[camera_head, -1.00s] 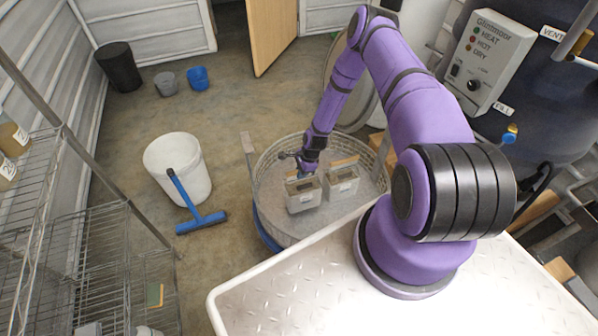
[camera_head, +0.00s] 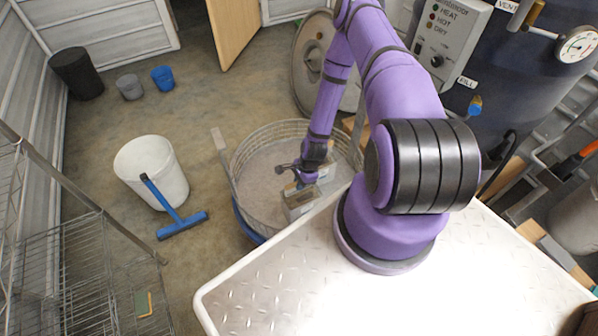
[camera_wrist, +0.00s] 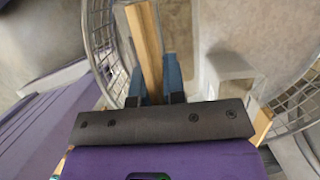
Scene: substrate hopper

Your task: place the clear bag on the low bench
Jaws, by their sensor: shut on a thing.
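My gripper (camera_head: 298,182) is down inside the round wire basket. In the wrist view, the blue fingers of my gripper (camera_wrist: 155,82) close around a tan strip; most of the bag is hidden there. A second similar block (camera_head: 326,172) stands to the right, partly behind my arm, and shows as a pale box in the wrist view (camera_wrist: 228,72). I cannot make out a low bench.
The wire basket's rim (camera_head: 240,150) rings my gripper. A wire rack (camera_head: 75,260) is at the lower left, and a dark boiler (camera_head: 540,85) at the right.

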